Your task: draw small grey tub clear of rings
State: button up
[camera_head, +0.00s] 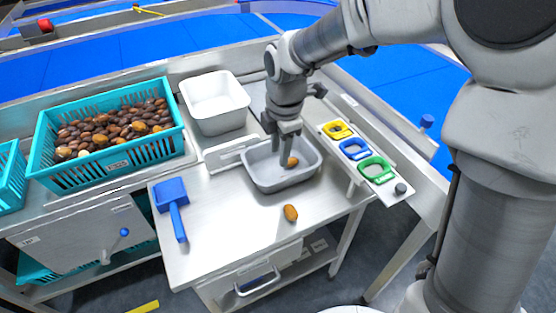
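The small grey tub (268,183) stands on the steel table, left of the ring board. A brown date (292,162) lies inside it, near its far right. The sizing rings are set in a white board: a yellow ring (336,130), a blue ring (354,149) and a green ring (376,169). The tub's right wall is close to the board; I cannot tell whether they touch. My gripper (284,157) points down into or over the tub, fingers near the date. I cannot tell whether the fingers hold anything.
A second date (290,213) lies on the table (225,235) in front of the tub. A blue scraper (172,205) lies at the left. A white tub (214,103) stands behind, and a teal crate (110,170) of dates is at the left. The front middle is mostly clear.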

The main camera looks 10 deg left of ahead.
notch_tip(320, 180, up, 3)
jog(key=shift+s+d+f, duration=0.1)
jog(key=shift+s+f, duration=0.05)
dwell(0.4)
jog(key=s+d+r+m+t+p, duration=0.4)
jog(key=s+d+r+m+p, duration=0.5)
jog(key=s+d+r+m, duration=0.8)
notch_tip(320, 180, up, 2)
jog(key=d+m, duration=0.1)
jog(key=m, duration=0.6)
jog(key=shift+s+d+r+h, duration=0.2)
jog(key=shift+s+h, duration=0.05)
jog(key=shift+h, duration=0.15)
